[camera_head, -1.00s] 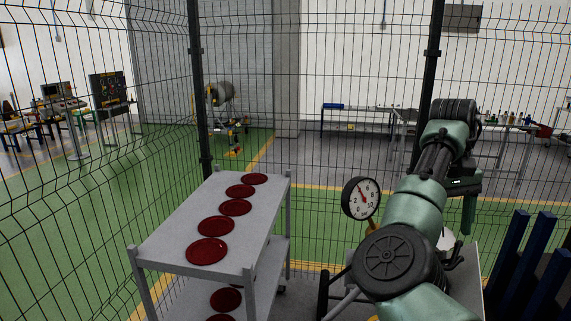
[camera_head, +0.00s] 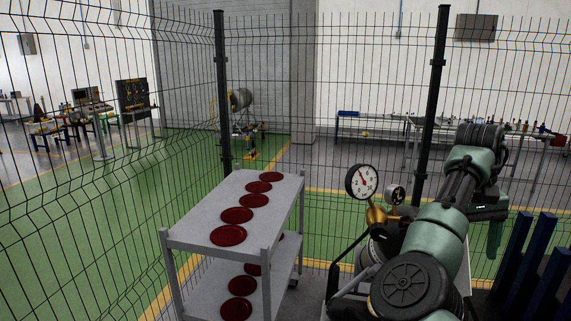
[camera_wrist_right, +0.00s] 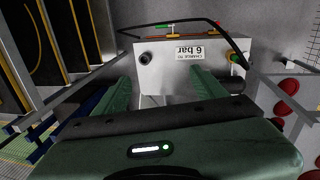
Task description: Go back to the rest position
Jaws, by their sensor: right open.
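My right arm rises at the right of the head view, with the green right gripper (camera_head: 494,236) hanging at its end, in front of the mesh fence. In the right wrist view the two green fingers of this gripper (camera_wrist_right: 163,85) stand wide apart with nothing between them. Beyond the fingers is a pale grey unit (camera_wrist_right: 180,58) with a label reading "6 bar", a dark port, and a black hose. The fingers' distance from that unit is hard to tell. My left gripper is in neither view.
A grey two-level cart (camera_head: 200,232) bears several dark red discs (camera_head: 237,215). A large gauge (camera_head: 361,181) on brass fittings and a smaller gauge (camera_head: 396,194) stand beside my arm. Dark blue uprights (camera_head: 514,250) are at the right. A mesh fence (camera_head: 340,150) closes the space ahead.

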